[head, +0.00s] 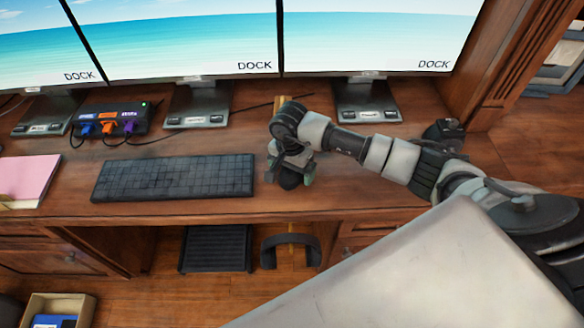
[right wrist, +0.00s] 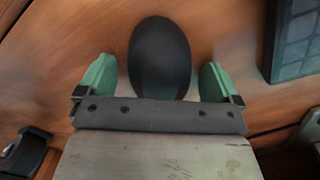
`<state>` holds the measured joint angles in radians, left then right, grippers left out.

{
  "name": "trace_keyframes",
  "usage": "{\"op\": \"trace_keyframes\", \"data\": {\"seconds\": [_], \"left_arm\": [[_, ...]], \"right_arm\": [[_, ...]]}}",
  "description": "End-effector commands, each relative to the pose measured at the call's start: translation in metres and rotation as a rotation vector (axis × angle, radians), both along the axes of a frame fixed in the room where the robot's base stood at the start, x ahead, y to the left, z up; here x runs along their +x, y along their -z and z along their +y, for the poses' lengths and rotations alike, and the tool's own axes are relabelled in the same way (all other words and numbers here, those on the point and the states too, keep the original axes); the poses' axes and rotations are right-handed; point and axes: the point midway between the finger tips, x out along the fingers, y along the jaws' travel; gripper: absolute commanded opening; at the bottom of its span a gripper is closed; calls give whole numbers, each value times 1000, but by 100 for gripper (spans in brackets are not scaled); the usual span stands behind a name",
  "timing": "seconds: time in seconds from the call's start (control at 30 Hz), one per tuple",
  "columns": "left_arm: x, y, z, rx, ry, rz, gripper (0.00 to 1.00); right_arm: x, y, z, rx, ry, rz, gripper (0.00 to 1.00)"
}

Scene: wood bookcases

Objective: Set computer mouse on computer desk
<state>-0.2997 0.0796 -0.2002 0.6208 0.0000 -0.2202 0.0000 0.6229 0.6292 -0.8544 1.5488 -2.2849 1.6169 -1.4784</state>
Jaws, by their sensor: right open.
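A dark oval computer mouse (right wrist: 160,58) lies on the wooden surface in the right wrist view, between the two green fingers of my right gripper (right wrist: 160,80). A gap shows on each side of it, and the fingers are open. In the head view the mouse (head: 289,179) is partly hidden under my right gripper (head: 290,172), on the computer desk (head: 350,205) just right of the keyboard. My left gripper does not show in either view.
A black keyboard (head: 174,178) lies left of the mouse. Monitor stands (head: 366,100) and a black hub with coloured plugs (head: 112,118) stand behind. A pink notebook (head: 28,178) is at the far left. A box (head: 58,308) is on the floor. Desk surface right of the gripper is fairly clear.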

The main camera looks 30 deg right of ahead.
Motion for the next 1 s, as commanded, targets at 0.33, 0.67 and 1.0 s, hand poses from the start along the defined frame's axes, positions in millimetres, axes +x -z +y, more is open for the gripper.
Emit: {"op": "trace_keyframes", "data": {"seconds": [0.33,0.67,1.0], "left_arm": [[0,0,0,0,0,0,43],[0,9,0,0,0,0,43],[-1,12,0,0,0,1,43]], "right_arm": [[2,-23,0,0,-2,-5,95],[4,-93,2,0,-1,-6,95],[4,-123,2,0,0,0,95]]}}
